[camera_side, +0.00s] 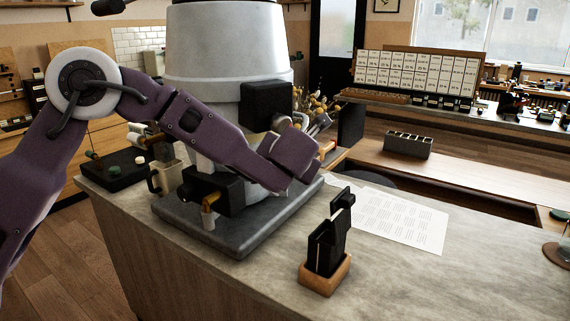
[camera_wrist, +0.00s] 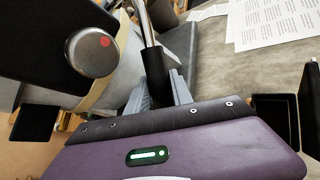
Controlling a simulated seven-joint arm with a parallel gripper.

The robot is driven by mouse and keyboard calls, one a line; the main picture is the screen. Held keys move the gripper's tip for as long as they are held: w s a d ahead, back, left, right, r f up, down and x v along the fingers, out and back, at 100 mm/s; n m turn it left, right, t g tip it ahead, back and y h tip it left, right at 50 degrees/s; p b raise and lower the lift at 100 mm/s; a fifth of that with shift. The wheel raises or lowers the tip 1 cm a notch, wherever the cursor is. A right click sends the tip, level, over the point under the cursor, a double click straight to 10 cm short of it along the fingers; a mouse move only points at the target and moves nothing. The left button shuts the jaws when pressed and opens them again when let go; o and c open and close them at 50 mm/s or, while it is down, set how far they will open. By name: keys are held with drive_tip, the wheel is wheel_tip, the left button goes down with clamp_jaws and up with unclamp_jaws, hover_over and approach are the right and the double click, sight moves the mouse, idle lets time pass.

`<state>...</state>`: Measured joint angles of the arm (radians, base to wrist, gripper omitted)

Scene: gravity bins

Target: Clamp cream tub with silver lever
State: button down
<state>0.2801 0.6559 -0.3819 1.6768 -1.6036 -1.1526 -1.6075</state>
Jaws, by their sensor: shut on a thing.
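The large pale tub (camera_side: 225,45) stands upright on a dark grey slab (camera_side: 250,237) in the side view. Part of its cream wall (camera_wrist: 118,88) curves along the left of the wrist view. The silver lever (camera_wrist: 145,22) is a shiny rod with a black sleeve, running down from the top of the wrist view. My gripper (camera_wrist: 158,95) is shut on the black sleeve, one grey finger on each side. In the side view, my purple arm crosses in front of the tub and hides the lever and fingertips.
A black block with a round silver knob (camera_wrist: 92,52) with a red dot is close beside my gripper. A black holder on a wooden base (camera_side: 325,275) stands at the counter's front. Printed sheets (camera_side: 400,215) lie to the right. The right part of the counter is mostly clear.

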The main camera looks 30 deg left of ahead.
drive_tip(key=c, duration=1.1)
unclamp_jaws()
drive_tip(key=shift+r, duration=0.1)
drive_tip(key=shift+s, duration=0.1)
drive_tip(key=v, duration=0.7)
